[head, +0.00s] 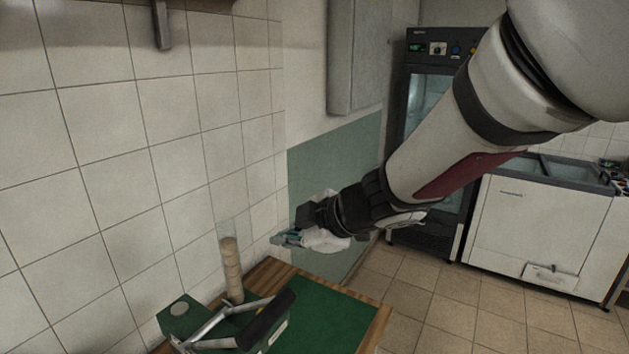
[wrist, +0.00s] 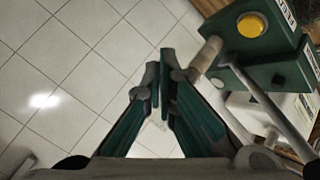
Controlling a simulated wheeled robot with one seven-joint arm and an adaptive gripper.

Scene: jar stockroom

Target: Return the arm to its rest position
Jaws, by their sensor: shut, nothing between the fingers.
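My arm (head: 440,150) reaches in from the upper right of the head view, ending in my gripper (head: 277,239) in front of the tiled wall. In the head view the gripper is above the far end of the wooden table. In the wrist view the gripper's two green fingers (wrist: 159,70) come together at the tips. They are shut with nothing held between them.
A green device with a lever (head: 235,320) and a clear tube of stacked tan pieces (head: 232,268) stand on the wood-edged table (head: 375,322), left of a green mat (head: 325,318). A tall glass-door cabinet (head: 428,95) and a white chest freezer (head: 535,215) stand behind. Tiled floor (head: 415,285) lies between.

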